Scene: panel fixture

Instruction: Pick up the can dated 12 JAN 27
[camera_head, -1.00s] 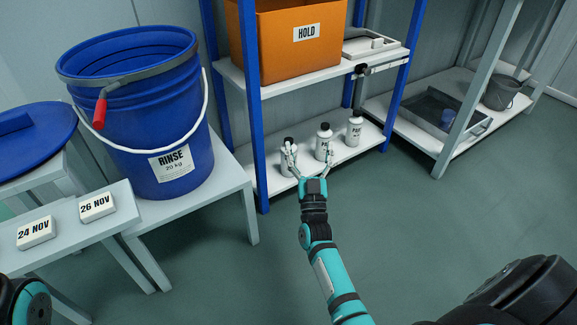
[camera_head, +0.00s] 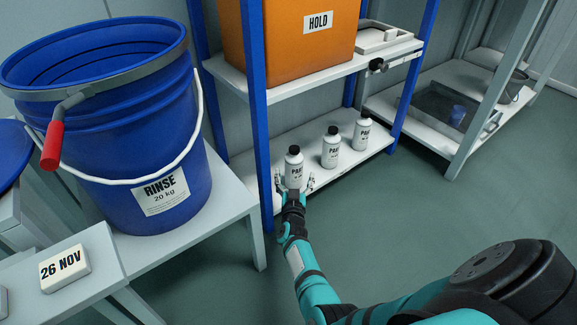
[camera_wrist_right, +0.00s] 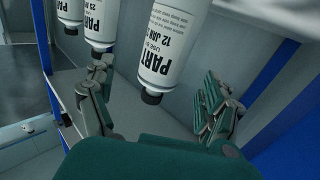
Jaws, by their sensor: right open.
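Three white cans with black caps stand in a row on the blue-posted rack's lower shelf. The leftmost can (camera_head: 293,168) stands just beyond my right gripper (camera_head: 294,183), whose fingers are spread to either side of it. The right wrist view, which is upside down, shows this can (camera_wrist_right: 170,52) between the open fingers, labelled PART, USE BY, 12 JAN, with the year cut off. I cannot tell whether the fingers touch it. The middle can (camera_head: 331,148) and the right can (camera_head: 361,132) stand clear of the gripper. My left gripper is out of view.
A blue RINSE bucket (camera_head: 120,110) stands on a white bench at left, near a 26 NOV block (camera_head: 65,268). An orange HOLD bin (camera_head: 300,40) sits on the upper shelf (camera_head: 310,85) above the cans. The rack's front blue post (camera_head: 257,120) is left of my right gripper.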

